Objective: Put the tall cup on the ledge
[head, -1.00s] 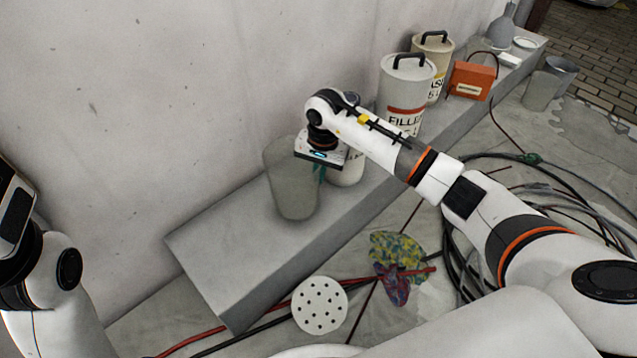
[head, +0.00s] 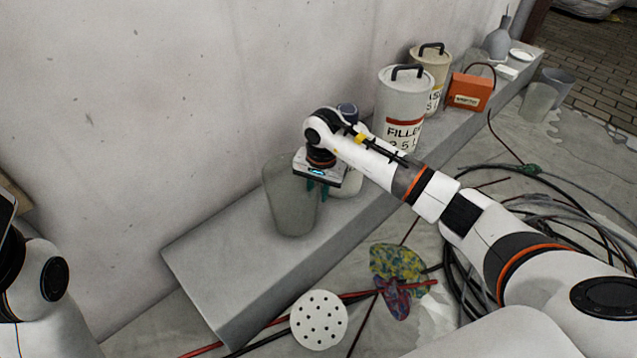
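The tall cup (head: 287,205) is grey and slightly see-through. It stands upright on the near end of the pale grey ledge (head: 215,268), close to the wall. My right gripper (head: 318,190) is at the cup's right side, pointing down. Its two teal fingers show with a gap between them, and it looks open. One finger overlaps the cup's right edge in the picture; whether it touches is unclear. My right gripper body hides part of the cup's rim. Only my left arm shows at the left edge; its fingers are out of view.
A pale jar (head: 347,184) stands just behind my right gripper, partly hidden. A filler can (head: 398,100), a beige can (head: 433,68) and an orange box (head: 469,92) stand further along the ledge. A perforated disc (head: 319,320), a stained rag (head: 396,262) and cables (head: 540,215) lie on the floor.

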